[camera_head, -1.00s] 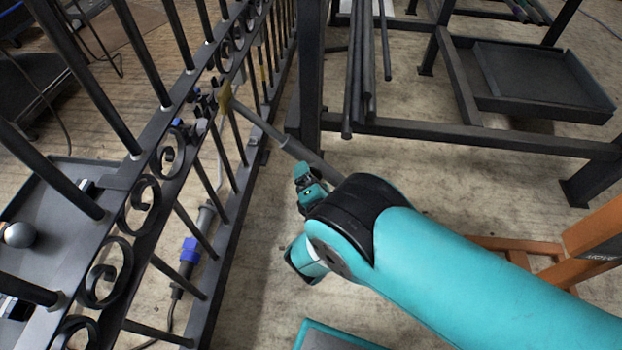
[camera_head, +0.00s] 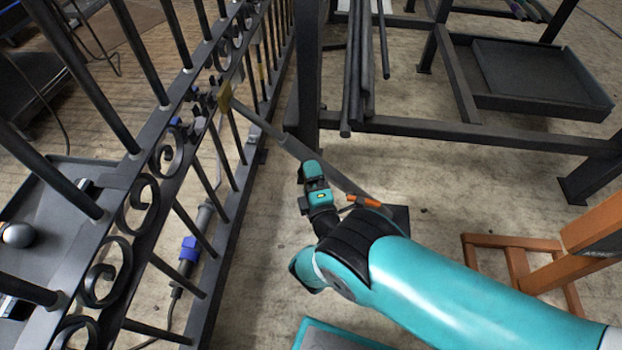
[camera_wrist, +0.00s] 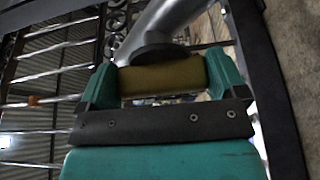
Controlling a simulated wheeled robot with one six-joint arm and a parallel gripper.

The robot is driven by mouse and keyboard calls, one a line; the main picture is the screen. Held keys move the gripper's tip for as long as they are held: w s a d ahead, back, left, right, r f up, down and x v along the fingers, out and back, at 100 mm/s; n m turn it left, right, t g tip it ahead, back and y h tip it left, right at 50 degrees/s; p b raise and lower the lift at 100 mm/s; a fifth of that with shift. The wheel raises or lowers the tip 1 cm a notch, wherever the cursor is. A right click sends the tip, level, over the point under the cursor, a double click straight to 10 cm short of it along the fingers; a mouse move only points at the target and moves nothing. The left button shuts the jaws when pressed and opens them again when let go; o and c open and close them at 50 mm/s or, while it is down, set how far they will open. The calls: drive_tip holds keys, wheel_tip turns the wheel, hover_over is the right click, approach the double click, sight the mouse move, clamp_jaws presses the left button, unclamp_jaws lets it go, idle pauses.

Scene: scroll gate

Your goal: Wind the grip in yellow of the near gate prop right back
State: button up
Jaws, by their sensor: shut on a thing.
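The near gate prop (camera_head: 292,147) is a grey tube. In the wrist view, the yellow grip (camera_wrist: 160,80) is a short cylinder lying across between the jaws of my gripper (camera_wrist: 163,85). The jaws are shut on it, one at each end. A dark collar (camera_wrist: 158,53) and the grey tube rise behind it. In the head view my teal wrist (camera_head: 317,190) is beside the prop's lower part and hides the yellow grip.
The black iron gate (camera_head: 155,150) with scrolls stands at left. A dark rack (camera_head: 480,132) with long rods is behind the prop. An orange stand (camera_head: 590,240) is at right. An orange piece (camera_head: 365,202) shows by the prop's lower end. Floor between gate and arm is clear.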

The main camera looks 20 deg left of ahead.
idle(0.3)
drive_tip(key=o, duration=0.6)
drive_tip(key=p+v, duration=1.6)
drive_tip(key=v, duration=0.1)
drive_tip(key=shift+s+d+f, duration=0.1)
drive_tip(key=shift+s, duration=0.1)
